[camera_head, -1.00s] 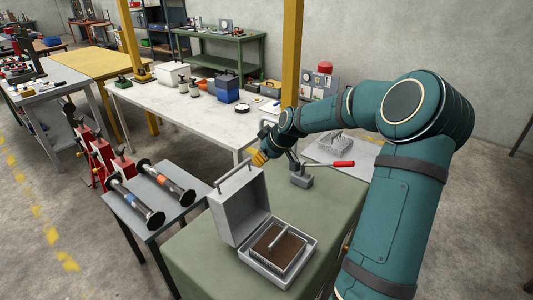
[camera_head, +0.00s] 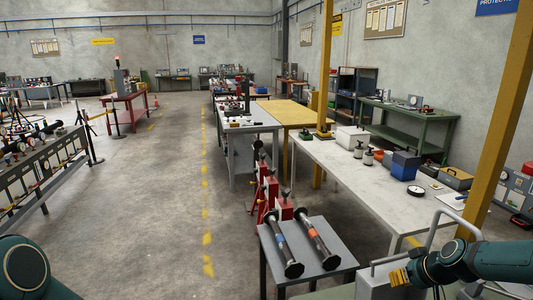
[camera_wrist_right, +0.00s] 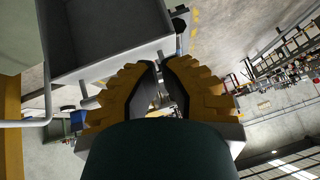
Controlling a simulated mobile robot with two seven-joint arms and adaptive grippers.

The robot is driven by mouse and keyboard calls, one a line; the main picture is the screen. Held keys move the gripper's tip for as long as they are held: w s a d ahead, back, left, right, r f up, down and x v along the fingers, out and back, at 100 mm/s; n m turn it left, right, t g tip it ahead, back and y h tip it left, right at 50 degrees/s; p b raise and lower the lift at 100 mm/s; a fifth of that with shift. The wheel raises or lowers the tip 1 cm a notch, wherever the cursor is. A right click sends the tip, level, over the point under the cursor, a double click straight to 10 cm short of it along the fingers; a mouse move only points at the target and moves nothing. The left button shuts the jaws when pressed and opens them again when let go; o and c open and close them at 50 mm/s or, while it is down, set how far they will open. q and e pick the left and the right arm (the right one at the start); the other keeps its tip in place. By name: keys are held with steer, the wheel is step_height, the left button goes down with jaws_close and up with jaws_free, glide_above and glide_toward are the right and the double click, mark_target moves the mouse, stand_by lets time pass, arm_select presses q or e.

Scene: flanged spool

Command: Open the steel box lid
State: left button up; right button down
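The steel box lid (camera_head: 370,288) stands raised at the bottom right of the head view, cut off by the lower edge. Its pale bar handle (camera_head: 433,217) rises above it. The lid also fills the upper left of the right wrist view (camera_wrist_right: 105,30), with a pale bar (camera_wrist_right: 25,123) at the left edge. My right gripper (camera_head: 399,277) has yellow fingers and is beside the lid, below the handle in the picture. The box's lower part is out of the head view. My left gripper is not in view.
A small grey table (camera_head: 335,262) with two flanged spools (camera_head: 318,240) stands left of the lid. Behind is a long white bench (camera_head: 345,172) with containers. A yellow post (camera_head: 500,110) rises at the right. Open floor (camera_head: 150,220) lies to the left.

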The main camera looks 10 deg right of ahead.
steer(key=s+a+f+m+g+y+b, duration=0.1)
steer(key=a+f+g+y+b, duration=0.15)
steer(key=a+f, duration=1.5)
steer(key=s+a+f+g+b, duration=0.1)
steer(key=s+a+f, duration=0.4)
steer(key=s+a, duration=0.1)
steer(key=s+a+f+g+b, duration=0.1)
steer(key=s+a+f+b, duration=0.1)
steer(key=s+a+f, duration=0.3)
steer(key=s+a+h, duration=0.1)
steer(key=s+a, duration=0.1)
steer(key=a, duration=0.2)
steer(key=shift+a+f+m, duration=0.15)
steer(key=shift+m, duration=0.15)
steer(key=c, duration=0.9)
jaws_free()
steer(key=shift+s+a+f, duration=0.1)
steer(key=shift+s+f, duration=0.1)
steer(key=shift+s, duration=0.3)
